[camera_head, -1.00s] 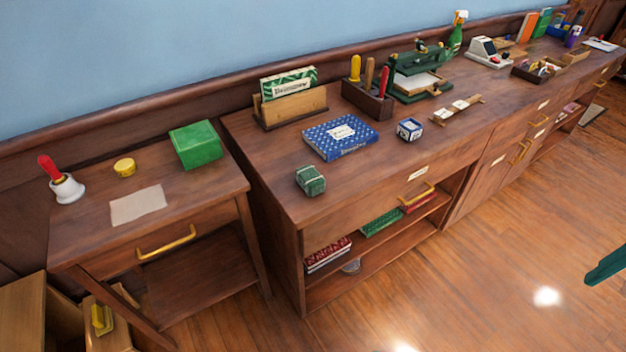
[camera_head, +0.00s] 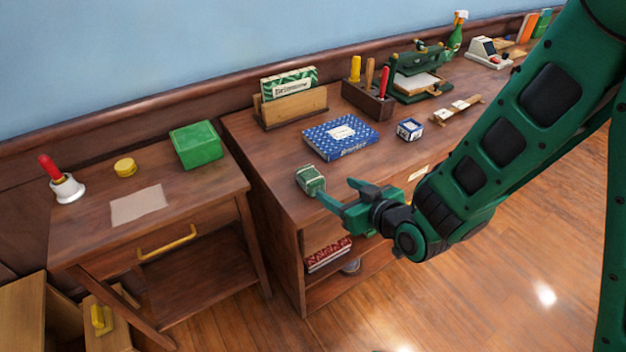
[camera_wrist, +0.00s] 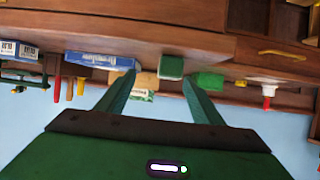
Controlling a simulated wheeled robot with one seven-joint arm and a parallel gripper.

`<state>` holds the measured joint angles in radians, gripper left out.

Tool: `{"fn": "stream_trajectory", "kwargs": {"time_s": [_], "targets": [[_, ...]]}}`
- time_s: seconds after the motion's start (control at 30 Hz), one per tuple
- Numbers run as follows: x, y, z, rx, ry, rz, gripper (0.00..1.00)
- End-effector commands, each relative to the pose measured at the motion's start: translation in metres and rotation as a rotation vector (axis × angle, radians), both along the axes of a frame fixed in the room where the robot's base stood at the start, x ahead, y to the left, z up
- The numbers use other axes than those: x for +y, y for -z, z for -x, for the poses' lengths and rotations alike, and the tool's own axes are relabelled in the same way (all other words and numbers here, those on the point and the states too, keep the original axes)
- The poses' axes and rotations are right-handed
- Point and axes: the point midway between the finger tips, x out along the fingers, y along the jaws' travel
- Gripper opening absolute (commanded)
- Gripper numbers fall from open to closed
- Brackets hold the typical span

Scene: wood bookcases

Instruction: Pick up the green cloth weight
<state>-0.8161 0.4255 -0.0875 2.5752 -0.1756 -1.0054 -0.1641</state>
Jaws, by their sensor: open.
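The green cloth weight (camera_head: 311,180) is a small, boxy green bundle with a paler band. It sits on the desktop (camera_head: 290,203) near the left front corner of the long cabinet. My gripper (camera_head: 338,192) is open and empty, just right of the weight and near the cabinet's front edge, with its fingers pointing toward it. In the wrist view, which looks upside down, the weight (camera_wrist: 171,67) shows between and beyond the two open fingers (camera_wrist: 158,92). I see no contact between fingers and weight.
A blue patterned book (camera_head: 340,137) and a small blue-white box (camera_head: 409,129) lie behind and right. A wooden letter holder (camera_head: 290,107) stands at the back. A lower side table (camera_head: 90,240) at left holds a green box (camera_head: 196,145), a yellow tin (camera_head: 125,167) and a red-handled bell (camera_head: 66,187).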

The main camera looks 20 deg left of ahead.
Motion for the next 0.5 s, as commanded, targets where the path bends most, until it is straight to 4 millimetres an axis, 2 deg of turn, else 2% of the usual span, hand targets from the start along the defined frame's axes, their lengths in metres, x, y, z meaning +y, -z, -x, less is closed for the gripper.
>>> {"fn": "stream_trajectory", "kwargs": {"time_s": [0.07, 0.17, 0.5], "targets": [[0.011, 0.002, 0.006, -0.012, -0.018, -0.017, 0.61], [0.021, 0.004, 0.004, -0.019, -0.024, -0.027, 0.61], [0.051, 0.020, -0.023, -0.021, -0.022, -0.027, 0.61]]}}
